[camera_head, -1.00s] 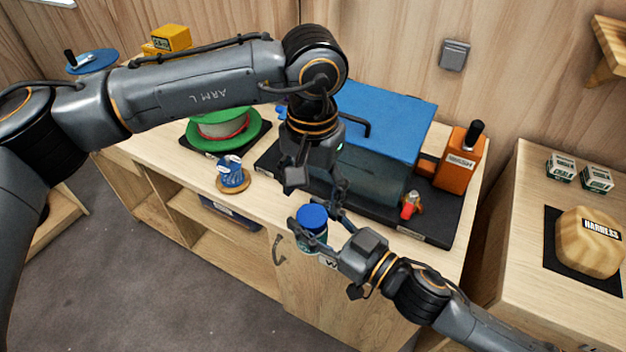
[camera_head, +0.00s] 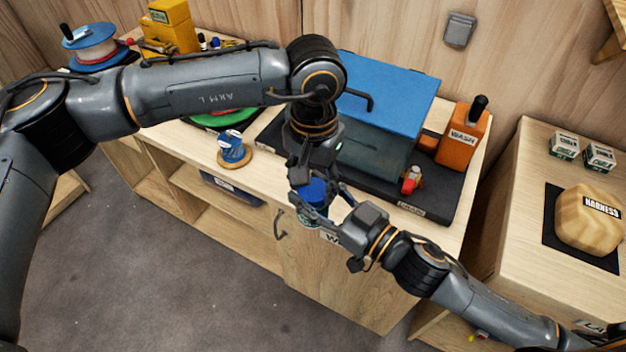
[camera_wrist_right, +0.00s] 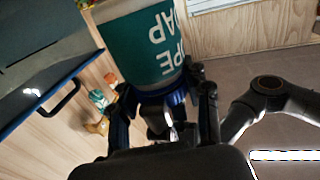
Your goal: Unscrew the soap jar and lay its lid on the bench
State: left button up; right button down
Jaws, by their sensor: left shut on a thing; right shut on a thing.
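Whether lid and jar have parted I cannot tell.
A second bench at the right holds a harness block (camera_head: 585,222). Bare wood lies left of the jar.

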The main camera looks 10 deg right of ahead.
pick_arm(q)
jog(key=o, duration=1.3)
jog(key=shift+c, duration=0.2)
pick_arm(e)
jog(key=shift+r, duration=0.1)
